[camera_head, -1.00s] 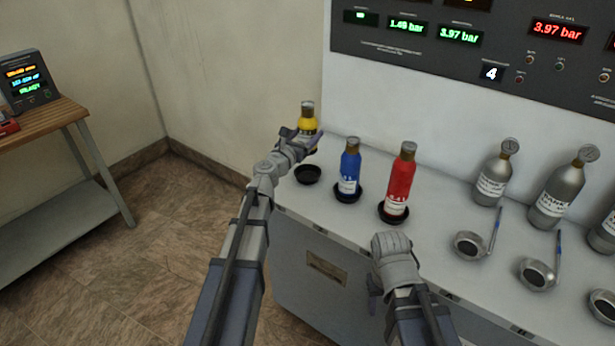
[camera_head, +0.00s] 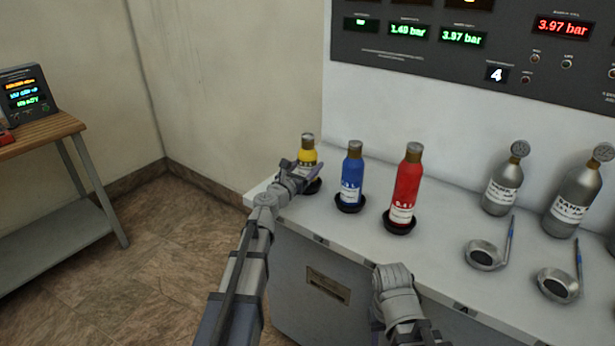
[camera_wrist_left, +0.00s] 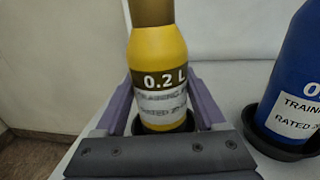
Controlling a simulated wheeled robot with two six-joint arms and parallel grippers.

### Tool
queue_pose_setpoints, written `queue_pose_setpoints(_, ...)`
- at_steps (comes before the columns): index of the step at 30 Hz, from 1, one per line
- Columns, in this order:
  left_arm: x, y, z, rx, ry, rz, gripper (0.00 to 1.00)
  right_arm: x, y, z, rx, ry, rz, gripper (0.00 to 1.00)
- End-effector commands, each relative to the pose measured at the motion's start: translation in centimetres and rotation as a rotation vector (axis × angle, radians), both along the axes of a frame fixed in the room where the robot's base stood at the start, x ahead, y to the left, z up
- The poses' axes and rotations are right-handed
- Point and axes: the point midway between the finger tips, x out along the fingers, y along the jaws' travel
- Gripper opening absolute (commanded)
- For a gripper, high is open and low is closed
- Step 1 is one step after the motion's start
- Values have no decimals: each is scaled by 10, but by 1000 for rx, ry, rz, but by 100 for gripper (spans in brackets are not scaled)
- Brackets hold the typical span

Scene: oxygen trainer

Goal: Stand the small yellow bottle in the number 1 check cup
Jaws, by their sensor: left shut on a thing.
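The small yellow bottle (camera_head: 307,154) is upright at the left end of the bench, in the leftmost black cup (camera_head: 313,187) or just over it. My left gripper (camera_head: 302,172) is shut on the bottle's lower body. In the left wrist view the yellow bottle (camera_wrist_left: 158,72) reads 0.2 L and stands between the two fingers, its base inside the dark rim of the cup (camera_wrist_left: 185,126). Whether the base touches the cup floor is hidden. My right gripper (camera_head: 392,290) hangs in front of the bench; its fingers cannot be made out.
The blue bottle (camera_head: 352,177) and red bottle (camera_head: 407,185) stand in black cups close to the right. Grey cylinders (camera_head: 503,180) and round cups with upright handles (camera_head: 486,254) are farther right. The wall panel (camera_head: 440,55) rises behind.

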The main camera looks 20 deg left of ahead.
Motion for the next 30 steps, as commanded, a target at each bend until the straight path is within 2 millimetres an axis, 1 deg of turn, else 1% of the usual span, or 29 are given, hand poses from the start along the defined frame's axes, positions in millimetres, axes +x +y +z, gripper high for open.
queue_pose_setpoints(1,0,0,-13,-1,0,0,0,0,0,-13,0,0,0,50)
queue_pose_setpoints(3,0,0,-18,-1,0,0,0,0,0,-18,0,0,0,50)
queue_pose_setpoints(11,0,0,-15,-1,0,0,0,0,0,-15,0,0,0,50)
queue_pose_setpoints(16,0,0,-20,-1,0,0,0,0,0,-20,0,0,0,50)
queue_pose_setpoints(17,0,0,-19,0,0,0,76,0,0,-19,0,0,0,50)
queue_pose_setpoints(21,0,0,-18,0,0,0,91,0,0,-18,0,0,0,50)
queue_pose_setpoints(24,0,0,-18,0,0,0,100,0,0,-18,0,0,0,50)
queue_pose_setpoints(30,0,0,-18,0,0,0,100,0,0,-18,0,0,0,50)
